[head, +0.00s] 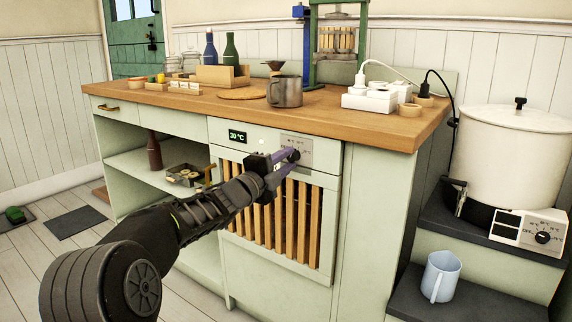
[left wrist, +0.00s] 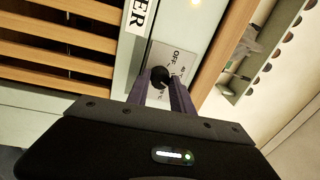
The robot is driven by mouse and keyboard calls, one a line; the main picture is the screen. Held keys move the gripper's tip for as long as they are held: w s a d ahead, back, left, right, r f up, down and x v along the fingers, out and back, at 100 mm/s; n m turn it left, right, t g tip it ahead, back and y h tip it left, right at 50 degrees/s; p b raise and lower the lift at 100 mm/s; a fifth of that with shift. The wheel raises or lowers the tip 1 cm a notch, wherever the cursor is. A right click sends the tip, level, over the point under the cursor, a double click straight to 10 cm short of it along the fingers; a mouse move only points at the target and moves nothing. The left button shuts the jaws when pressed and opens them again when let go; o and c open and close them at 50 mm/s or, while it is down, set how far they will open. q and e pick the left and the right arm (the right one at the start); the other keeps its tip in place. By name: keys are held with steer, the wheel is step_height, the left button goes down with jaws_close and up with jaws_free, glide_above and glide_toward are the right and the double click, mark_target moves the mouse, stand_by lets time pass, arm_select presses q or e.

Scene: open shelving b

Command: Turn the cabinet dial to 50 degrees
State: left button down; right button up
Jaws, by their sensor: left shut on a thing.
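The cabinet dial (left wrist: 160,77) is a black round knob on a pale plate with OFF and degree marks, in the left wrist view. In the head view the plate (head: 303,143) is on the cabinet front below the wooden top, and the gripper mostly covers the knob. My left gripper (head: 290,157) reaches it from the front, its purple fingers shut on the dial; they also show in the left wrist view (left wrist: 160,90). A green display (head: 237,136) left of the dial reads 30 °C. The dial's exact angle is hard to read. My right gripper is not in view.
Wooden slats (head: 270,214) front the cabinet below the dial. The wooden counter (head: 330,114) overhangs above, holding a metal mug (head: 285,91) and a power strip (head: 369,100). At right, a white pot (head: 510,150) stands by another dial box (head: 530,230).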

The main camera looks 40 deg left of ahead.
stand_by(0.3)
arm_select(q)
steer(key=c, duration=1.1)
jaws_free()
steer(key=shift+s, duration=0.1)
steer(key=s, duration=0.2)
steer(key=s+p, duration=0.1)
steer(key=s, duration=0.2)
steer(key=s+f, duration=0.1)
steer(key=s, duration=0.1)
steer(key=shift+s+d+p, duration=0.1)
steer(key=shift+s+p, duration=0.15)
steer(key=shift+p, duration=0.05)
